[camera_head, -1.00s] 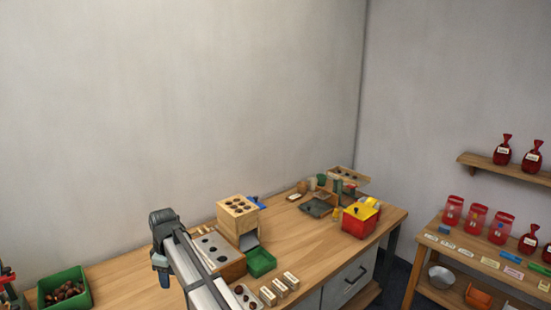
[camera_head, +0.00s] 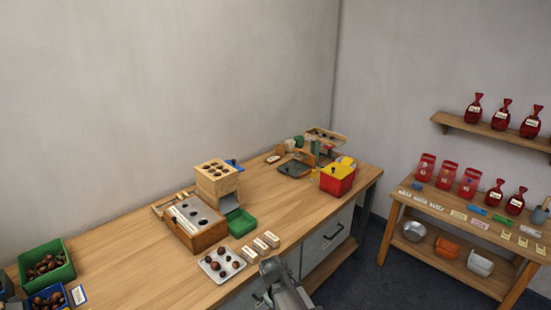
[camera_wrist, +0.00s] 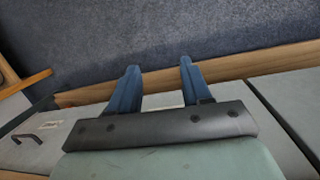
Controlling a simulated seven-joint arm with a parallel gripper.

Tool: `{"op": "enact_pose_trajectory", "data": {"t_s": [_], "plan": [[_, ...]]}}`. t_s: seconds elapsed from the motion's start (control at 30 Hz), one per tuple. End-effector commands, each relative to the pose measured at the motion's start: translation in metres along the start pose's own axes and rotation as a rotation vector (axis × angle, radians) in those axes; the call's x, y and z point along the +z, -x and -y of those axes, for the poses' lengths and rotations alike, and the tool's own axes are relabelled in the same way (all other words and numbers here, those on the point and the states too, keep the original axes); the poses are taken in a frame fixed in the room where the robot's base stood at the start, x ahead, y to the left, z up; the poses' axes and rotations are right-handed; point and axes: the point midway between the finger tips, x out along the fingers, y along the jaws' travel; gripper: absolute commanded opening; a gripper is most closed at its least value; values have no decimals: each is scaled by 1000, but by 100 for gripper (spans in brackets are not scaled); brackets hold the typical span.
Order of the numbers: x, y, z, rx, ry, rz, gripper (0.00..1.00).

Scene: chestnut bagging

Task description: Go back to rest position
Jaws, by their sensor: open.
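My gripper (camera_wrist: 158,66) shows in the wrist view with its two blue fingers apart and nothing between them. It hangs over the front edge of the workbench, with the dark carpet floor beyond the fingertips. In the head view, part of my arm shows at the bottom centre, in front of the bench, and the fingers are hard to make out there. The workbench (camera_head: 130,262) runs along the wall. A white tray of chestnuts (camera_head: 214,277) and several small labelled blocks (camera_head: 260,246) lie near its front edge, close to my arm.
A wooden box with holes (camera_head: 217,178), a green tray (camera_head: 242,222) and a red and yellow bin (camera_head: 337,180) stand on the bench. A green crate of chestnuts (camera_head: 62,273) is at left. A side table (camera_head: 400,205) with red bags stands at right; carpet lies between.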

Motion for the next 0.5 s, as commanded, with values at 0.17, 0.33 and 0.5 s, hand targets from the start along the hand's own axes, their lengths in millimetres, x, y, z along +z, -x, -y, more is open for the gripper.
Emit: {"op": "enact_pose_trajectory", "data": {"t_s": [0.17,0.33,0.5], "plan": [[41,-54,4,-54,-80,61,48],[80,-100,12,-104,-156,117,48],[120,-140,25,-155,-234,172,48]]}}
